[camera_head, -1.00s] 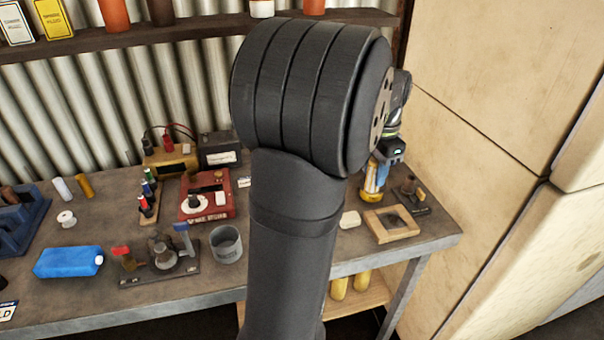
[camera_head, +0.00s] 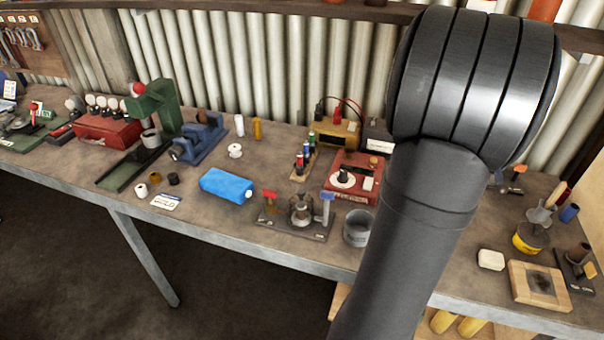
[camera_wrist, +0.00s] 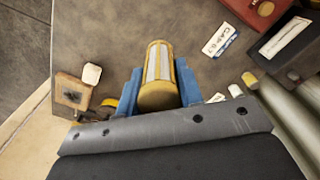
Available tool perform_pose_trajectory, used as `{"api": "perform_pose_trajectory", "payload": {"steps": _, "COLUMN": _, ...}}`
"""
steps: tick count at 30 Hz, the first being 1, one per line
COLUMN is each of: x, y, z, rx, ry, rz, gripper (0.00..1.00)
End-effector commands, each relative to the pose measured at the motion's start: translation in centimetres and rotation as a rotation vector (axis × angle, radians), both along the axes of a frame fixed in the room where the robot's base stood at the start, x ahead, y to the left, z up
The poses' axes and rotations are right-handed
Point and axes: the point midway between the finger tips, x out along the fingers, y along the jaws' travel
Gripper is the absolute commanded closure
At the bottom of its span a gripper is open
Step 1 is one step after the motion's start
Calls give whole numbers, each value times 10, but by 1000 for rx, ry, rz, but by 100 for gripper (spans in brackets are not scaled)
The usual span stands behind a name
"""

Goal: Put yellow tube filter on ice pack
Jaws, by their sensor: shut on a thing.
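The yellow tube filter (camera_wrist: 158,70), with pale panels along its side, is held in my gripper (camera_wrist: 160,86) in the wrist view. The blue fingers close on it from both sides, above the grey bench. In the head view my arm hides the gripper and the filter. The ice pack (camera_head: 227,186) is a blue, rounded block with a white cap at its right end. It lies on the bench left of my arm, near the front edge. Nothing lies on top of it.
A stand with a red-handled tool (camera_head: 296,218) and a grey cup (camera_head: 357,228) stand right of the ice pack. A white spool (camera_head: 235,151) and a blue vise (camera_head: 200,140) are behind it. A label card (camera_head: 166,201) lies to its left.

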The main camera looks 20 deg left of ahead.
Motion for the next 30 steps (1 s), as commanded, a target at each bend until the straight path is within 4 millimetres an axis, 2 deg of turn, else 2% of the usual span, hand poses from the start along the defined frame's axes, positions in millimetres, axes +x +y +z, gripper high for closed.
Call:
{"api": "perform_pose_trajectory", "payload": {"steps": 1, "x": 4, "y": 23, "z": 2, "rx": -1, "ry": -1, "rz": 54, "gripper": 89}}
{"api": "perform_pose_trajectory", "payload": {"steps": 6, "x": 9, "y": 92, "z": 5, "rx": 0, "ry": 0, "rz": 217, "gripper": 89}}
{"api": "perform_pose_trajectory", "payload": {"steps": 11, "x": 6, "y": 156, "z": 9, "rx": 0, "ry": 1, "rz": 371, "gripper": 89}}
{"api": "perform_pose_trajectory", "payload": {"steps": 17, "x": -10, "y": 235, "z": 14, "rx": 0, "ry": -1, "rz": 562, "gripper": 89}}
{"api": "perform_pose_trajectory", "payload": {"steps": 21, "x": -28, "y": 288, "z": 17, "rx": -1, "ry": 0, "rz": 696, "gripper": 89}}
{"api": "perform_pose_trajectory", "payload": {"steps": 27, "x": -57, "y": 348, "z": 21, "rx": 0, "ry": 0, "rz": 853, "gripper": 89}}
{"api": "perform_pose_trajectory", "payload": {"steps": 30, "x": -68, "y": 367, "z": 22, "rx": 0, "ry": 0, "rz": 905, "gripper": 89}}
